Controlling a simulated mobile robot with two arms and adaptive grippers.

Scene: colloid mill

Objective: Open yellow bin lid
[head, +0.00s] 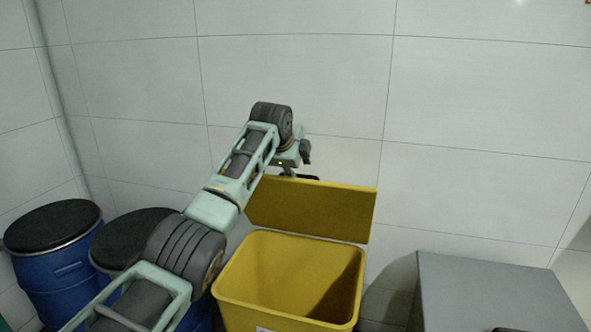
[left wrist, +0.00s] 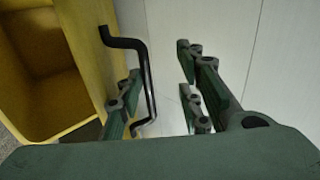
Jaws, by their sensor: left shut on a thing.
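The yellow bin (head: 232,283) stands on the floor with its mouth open and its inside visible. Its yellow lid (head: 325,212) stands raised, nearly upright, behind the mouth. My left gripper (head: 297,175) is at the lid's top edge, partly hidden behind the arm. In the left wrist view, the black bent handle (left wrist: 146,75) sticks out from the lid's face (left wrist: 88,50) and passes by the left-hand finger of my left gripper (left wrist: 160,95). My right gripper is not in view.
Blue drums with black lids (head: 62,275) stand at the left. A grey box-like surface (head: 490,290) is at the lower right. A tiled wall (head: 480,100) runs close behind the bin and lid.

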